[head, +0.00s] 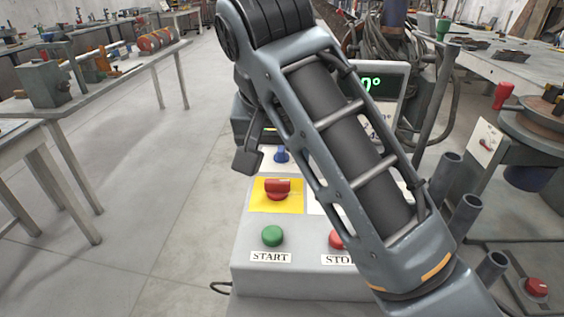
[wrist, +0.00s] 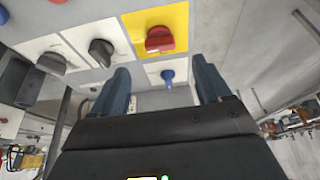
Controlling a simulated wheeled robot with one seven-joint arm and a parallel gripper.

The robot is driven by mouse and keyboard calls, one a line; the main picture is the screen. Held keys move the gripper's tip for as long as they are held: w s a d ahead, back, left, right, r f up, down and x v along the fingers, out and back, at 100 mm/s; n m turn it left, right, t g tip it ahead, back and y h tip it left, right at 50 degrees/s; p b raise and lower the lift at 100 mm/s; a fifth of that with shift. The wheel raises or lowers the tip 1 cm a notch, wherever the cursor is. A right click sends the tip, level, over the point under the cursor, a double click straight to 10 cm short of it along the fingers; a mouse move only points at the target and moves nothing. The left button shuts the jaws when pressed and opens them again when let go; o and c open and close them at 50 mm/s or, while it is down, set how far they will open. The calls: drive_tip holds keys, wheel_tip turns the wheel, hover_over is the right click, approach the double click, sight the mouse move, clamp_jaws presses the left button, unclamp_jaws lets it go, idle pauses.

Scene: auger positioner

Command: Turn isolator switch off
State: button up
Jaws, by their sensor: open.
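The isolator switch (head: 277,188) is a red rotary knob on a yellow plate (head: 258,204) on the grey control box. Its grip bar lies roughly crosswise in the head view. In the wrist view the red knob (wrist: 158,42) sits above and beyond my gripper (wrist: 162,72). My gripper is open, with its two dark blue fingers apart and nothing held. A blue knob (wrist: 167,78) shows between the fingers, and I cannot tell how far it is from them.
The box also has a green START button (head: 272,236) and a red STOP button (head: 336,239), partly covered by my arm. A display (head: 377,86) stands behind. Open floor lies left.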

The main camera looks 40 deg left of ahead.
sight(277, 181)
drive_tip(key=b+x, duration=0.1)
drive_tip(key=x, duration=0.7)
drive_tip(key=shift+r+b, duration=0.1)
drive_tip(key=shift+b, duration=0.25)
drive_tip(key=shift+c, duration=0.2)
drive_tip(key=c, duration=1)
drive_tip(key=shift+r, duration=0.1)
